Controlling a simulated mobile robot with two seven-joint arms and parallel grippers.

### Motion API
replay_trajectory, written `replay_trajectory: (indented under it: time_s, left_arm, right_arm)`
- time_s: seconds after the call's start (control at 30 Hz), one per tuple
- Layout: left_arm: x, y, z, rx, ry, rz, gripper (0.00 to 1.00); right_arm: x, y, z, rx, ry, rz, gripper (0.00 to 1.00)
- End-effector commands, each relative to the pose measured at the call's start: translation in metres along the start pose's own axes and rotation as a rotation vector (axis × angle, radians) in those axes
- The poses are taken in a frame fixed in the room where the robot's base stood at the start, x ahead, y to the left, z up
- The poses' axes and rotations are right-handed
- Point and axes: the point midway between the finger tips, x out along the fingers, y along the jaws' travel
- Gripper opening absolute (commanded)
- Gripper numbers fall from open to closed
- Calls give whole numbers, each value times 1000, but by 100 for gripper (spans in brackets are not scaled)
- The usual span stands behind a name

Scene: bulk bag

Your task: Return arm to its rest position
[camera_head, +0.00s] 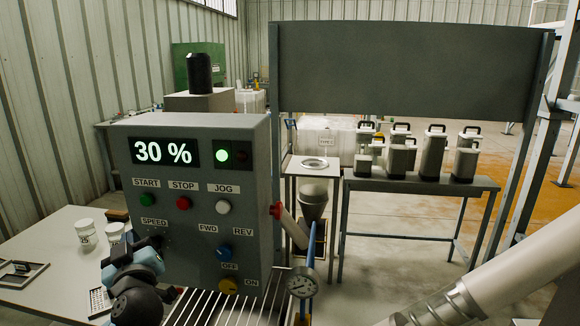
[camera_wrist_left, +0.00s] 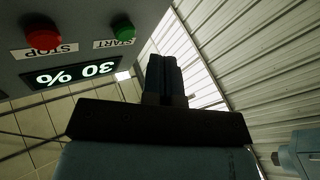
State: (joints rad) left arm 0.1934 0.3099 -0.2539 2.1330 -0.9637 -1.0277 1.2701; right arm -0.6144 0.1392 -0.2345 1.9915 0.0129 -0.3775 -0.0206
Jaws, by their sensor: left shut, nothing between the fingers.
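My left gripper (camera_head: 157,243) is at the lower left of the grey control box (camera_head: 262,180) in the head view, just below the SPEED label. Its fingers are shut with nothing between them. They also show as a dark closed pair in the left wrist view (camera_wrist_left: 165,78). That view shows the box upside down, with the START button (camera_wrist_left: 122,29) and STOP button (camera_wrist_left: 44,36) beside the fingers. I cannot tell whether the fingertips touch the box. The part of the box behind the gripper is hidden. My right gripper is not in view.
The box display (camera_head: 163,152) reads 30 %, with a green light (camera_head: 222,155) lit. A white table (camera_head: 50,262) at left holds two white jars and a frame. A gauge (camera_head: 302,282) and a grey funnel (camera_head: 313,202) stand right of the box. Several containers stand on a dark table (camera_head: 415,183) behind.

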Motion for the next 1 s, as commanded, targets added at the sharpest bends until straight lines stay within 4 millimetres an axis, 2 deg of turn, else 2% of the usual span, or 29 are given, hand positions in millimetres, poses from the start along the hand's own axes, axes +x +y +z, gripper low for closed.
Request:
replay_trajectory:
  time_s: [0.03,0.13,0.2,0.27,0.3,0.37,0.4,0.5,0.6,0.7,0.8,1.0]
  left_arm:
    - [-12,-2,28,66,-95,34,0]
    - [-48,-9,92,208,-292,142,0]
    - [-82,-17,133,292,-421,233,0]
    - [-116,-24,164,348,-519,313,0]
    - [-140,-30,182,378,-579,367,0]
    - [-179,-40,205,412,-659,446,0]
    - [-205,-47,218,427,-705,496,0]
    - [-265,-64,238,444,-790,597,0]
    - [-310,-78,246,448,-835,663,0]
    - [-338,-88,249,446,-858,696,0]
    - [-351,-92,251,447,-865,712,0]
    - [-352,-92,251,447,-865,713,0]
  right_arm:
    - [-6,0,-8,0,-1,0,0]
    - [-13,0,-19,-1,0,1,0]
    - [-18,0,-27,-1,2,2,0]
    - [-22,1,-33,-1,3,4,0]
    - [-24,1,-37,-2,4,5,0]
    - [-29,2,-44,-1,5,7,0]
    - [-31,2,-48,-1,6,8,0]
    - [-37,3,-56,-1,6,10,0]
    - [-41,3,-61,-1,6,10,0]
    - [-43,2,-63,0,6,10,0]
    - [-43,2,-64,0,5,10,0]
    - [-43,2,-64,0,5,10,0]
